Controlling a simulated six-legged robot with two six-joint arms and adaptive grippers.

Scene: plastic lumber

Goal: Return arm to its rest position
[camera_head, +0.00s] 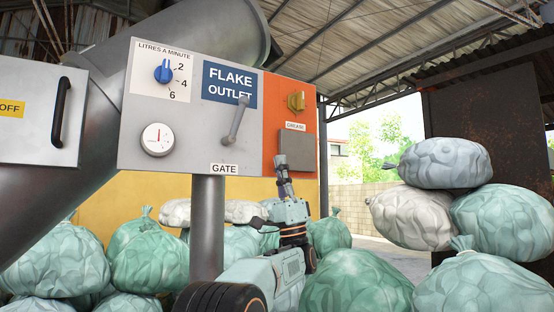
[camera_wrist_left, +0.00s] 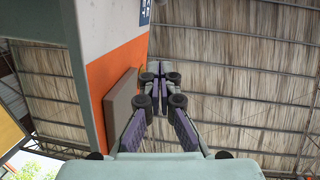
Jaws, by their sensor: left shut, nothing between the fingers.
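My left gripper (camera_head: 283,160) points upward in the head view, in front of the orange panel (camera_head: 271,120) and beside its grey square plate (camera_head: 297,147). In the left wrist view my left gripper (camera_wrist_left: 156,80) is shut, with its fingertips together and nothing between them. The grey plate (camera_wrist_left: 121,105) and the orange panel (camera_wrist_left: 108,75) stand just left of the fingers there. I see a gap between the fingers and the plate in the wrist view. My right gripper is not in view.
The grey control panel (camera_head: 200,150) carries a blue knob (camera_head: 164,71), a dial (camera_head: 157,139) and a gate lever (camera_head: 236,122). A post (camera_head: 207,225) stands below it. Green bags (camera_head: 355,285) lie along the floor, with more bags (camera_head: 445,163) stacked at right.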

